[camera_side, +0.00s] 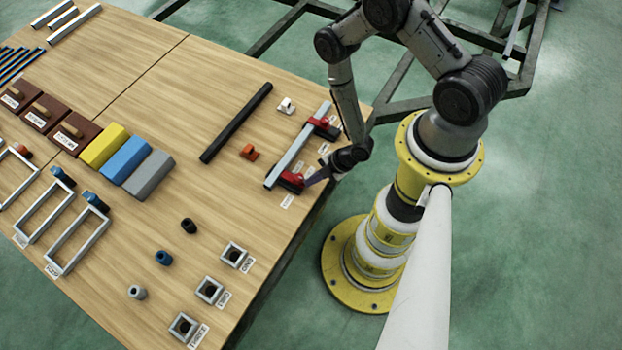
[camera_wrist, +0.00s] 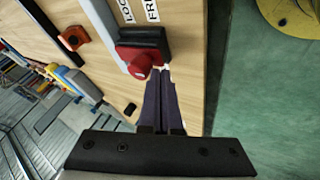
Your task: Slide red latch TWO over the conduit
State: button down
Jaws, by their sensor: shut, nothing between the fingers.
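A pale grey conduit (camera_side: 297,146) lies on the wooden table near its right edge, with a red-and-black latch (camera_side: 325,127) by its far end and another red-and-black latch (camera_side: 291,180) by its near end. I cannot read which one is TWO. My gripper (camera_side: 308,182) is shut and empty, with its fingertips close beside the near latch. In the wrist view, the dark fingers (camera_wrist: 162,74) lie together just right of the red part of that latch (camera_wrist: 141,64); I cannot tell if they touch it. The conduit (camera_wrist: 100,22) runs to the latch's left there.
White labels reading like LOCK and FREE (camera_wrist: 138,10) lie beside the latch. A black bar (camera_side: 236,122), an orange block (camera_side: 249,152) and a white piece (camera_side: 286,106) lie left of the conduit. Square sockets (camera_side: 235,255) stand nearer the front. The table edge is close on the right.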

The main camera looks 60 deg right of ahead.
aim_at(298, 175)
jog(key=shift+w, duration=0.15)
jog(key=shift+w, duration=2.4)
jog(key=s, duration=0.4)
jog(key=shift+s+a, duration=0.1)
jog(key=shift+a, duration=0.2)
jog(key=v, duration=1)
jog(key=shift+s, duration=0.1)
